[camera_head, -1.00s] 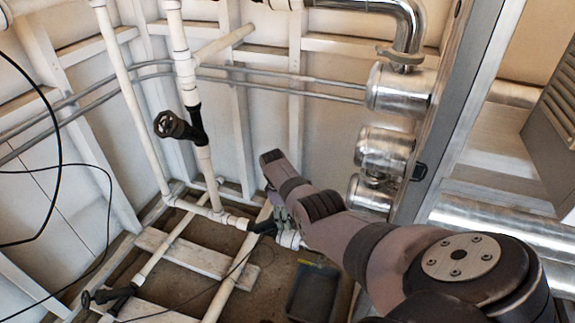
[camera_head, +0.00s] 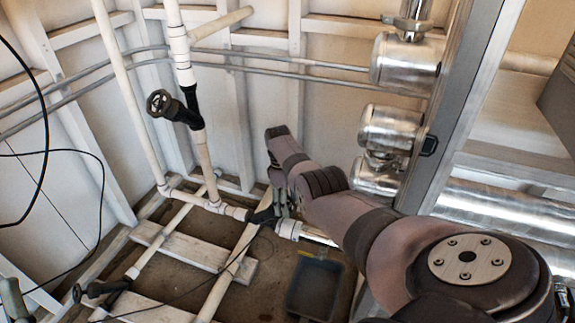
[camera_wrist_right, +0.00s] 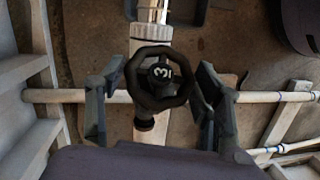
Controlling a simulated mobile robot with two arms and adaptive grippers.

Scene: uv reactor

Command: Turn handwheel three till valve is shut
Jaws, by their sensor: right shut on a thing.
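Handwheel three (camera_wrist_right: 158,78) is a black wheel marked "3" on its hub, centred in the right wrist view. It sits on a valve on a white pipe. My right gripper (camera_wrist_right: 160,92) has one finger on each side of its rim and is shut on it. In the head view the right gripper (camera_head: 279,203) reaches down to the black valve (camera_head: 264,216) low on the floor piping; the arm and fingers partly hide the wheel there. I cannot tell from the wheel how far the valve is shut.
Another black handwheel (camera_head: 159,103) stands on the upright pipe, and a further black valve (camera_head: 98,290) lies low at left. Steel cylinders (camera_head: 405,62) and a metal post (camera_head: 462,110) stand close to my right arm. A dark tray (camera_head: 314,288) lies on the floor.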

